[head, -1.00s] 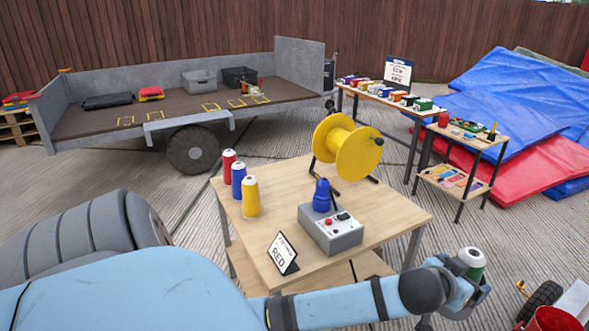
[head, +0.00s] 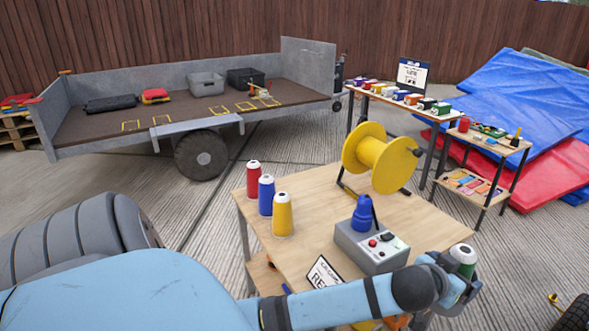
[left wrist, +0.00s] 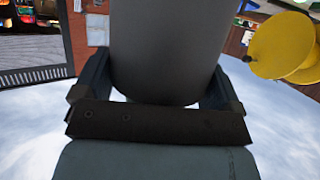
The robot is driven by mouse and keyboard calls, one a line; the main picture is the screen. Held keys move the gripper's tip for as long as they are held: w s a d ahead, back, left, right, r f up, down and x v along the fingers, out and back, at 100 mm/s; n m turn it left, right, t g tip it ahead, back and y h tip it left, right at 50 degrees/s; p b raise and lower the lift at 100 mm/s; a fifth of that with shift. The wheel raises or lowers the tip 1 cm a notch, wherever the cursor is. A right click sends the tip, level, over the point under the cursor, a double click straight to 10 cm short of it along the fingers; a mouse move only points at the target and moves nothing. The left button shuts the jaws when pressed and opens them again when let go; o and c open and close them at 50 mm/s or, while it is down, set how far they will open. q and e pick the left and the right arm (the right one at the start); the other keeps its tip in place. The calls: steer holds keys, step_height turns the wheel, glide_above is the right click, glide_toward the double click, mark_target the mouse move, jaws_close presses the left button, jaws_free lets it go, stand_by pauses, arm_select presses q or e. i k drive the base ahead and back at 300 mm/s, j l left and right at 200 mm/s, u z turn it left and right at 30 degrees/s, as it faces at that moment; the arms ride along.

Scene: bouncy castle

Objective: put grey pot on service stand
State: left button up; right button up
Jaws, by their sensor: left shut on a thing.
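My left gripper (head: 463,272) is shut on an upright, rounded thing held beside the table's right front corner. In the left wrist view it is a plain grey pot (left wrist: 165,50) between the fingers. In the head view the pot (head: 463,255) shows a white top and a dark green part; its lower part is hidden by the gripper. A small two-shelf stand (head: 511,149), which looks like the service stand, is at the right, beyond my gripper. It bears a red pot (head: 464,124) and small items. My right gripper is out of view.
The wooden table (head: 320,190) holds red, blue and yellow cones, a yellow reel (head: 380,158) and a grey control box (head: 371,247). A long table (head: 431,115) with boxes stands behind. Blue and red mats (head: 520,90) lie beyond the stand.

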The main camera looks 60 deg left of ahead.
mark_target(297, 193)
steer(key=k+j, duration=0.1)
steer(key=j, duration=0.4)
steer(key=k+j, duration=0.15)
steer(key=j, duration=0.3)
steer(key=k+j, duration=0.1)
steer(key=j, duration=0.4)
steer(key=u, duration=0.05)
